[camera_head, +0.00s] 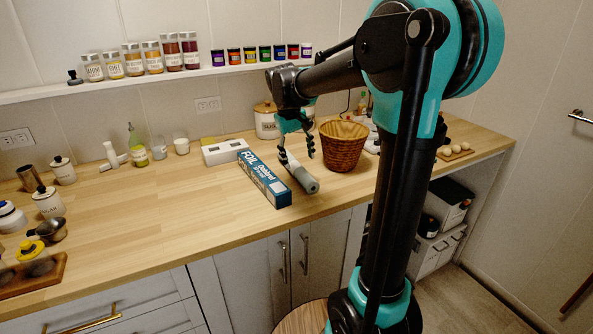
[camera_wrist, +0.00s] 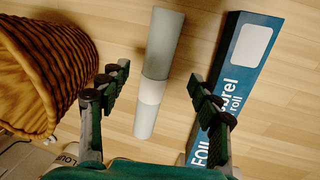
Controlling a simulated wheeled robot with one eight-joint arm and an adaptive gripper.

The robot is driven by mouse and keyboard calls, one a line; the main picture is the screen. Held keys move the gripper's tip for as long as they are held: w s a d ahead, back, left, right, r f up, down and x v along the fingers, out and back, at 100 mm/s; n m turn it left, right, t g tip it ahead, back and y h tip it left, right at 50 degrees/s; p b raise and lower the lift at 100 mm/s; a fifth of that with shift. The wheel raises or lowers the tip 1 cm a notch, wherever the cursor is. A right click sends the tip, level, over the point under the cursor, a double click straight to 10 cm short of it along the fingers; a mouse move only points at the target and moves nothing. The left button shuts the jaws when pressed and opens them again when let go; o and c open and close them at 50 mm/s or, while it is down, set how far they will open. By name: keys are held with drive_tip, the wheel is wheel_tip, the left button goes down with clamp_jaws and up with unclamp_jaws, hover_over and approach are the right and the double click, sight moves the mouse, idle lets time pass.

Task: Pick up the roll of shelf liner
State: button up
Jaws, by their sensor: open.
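The roll of shelf liner (camera_head: 300,173) is a pale grey-green tube with a whitish band, lying on the wooden counter between the foil box and the wicker basket. In the wrist view the roll (camera_wrist: 163,45) runs lengthwise between my two fingers, its near end in the gap. My gripper (camera_head: 297,154) is over the roll in the head view, pointing down. In the wrist view my gripper (camera_wrist: 160,95) is open, with a gap between each finger and the roll. Part of the roll is hidden behind a finger in the head view.
A blue foil box (camera_head: 264,180) lies close on the roll's left, and a wicker basket (camera_head: 342,146) stands close on its right. A white box (camera_head: 224,151) is behind. A shelf (camera_head: 150,80) with jars runs along the wall.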

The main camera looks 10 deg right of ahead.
sight(302, 171)
drive_tip(key=shift+w+d+f, duration=0.15)
drive_tip(key=shift+d+f, duration=0.1)
drive_tip(key=shift+f, duration=0.9)
drive_tip(key=shift+w+d+f, duration=0.1)
drive_tip(key=shift+d+f, duration=0.1)
drive_tip(key=shift+f, duration=1)
drive_tip(key=shift+w+d+f, duration=0.15)
drive_tip(key=shift+d+f, duration=0.1)
drive_tip(key=shift+f, duration=0.9)
drive_tip(key=c, duration=1.4)
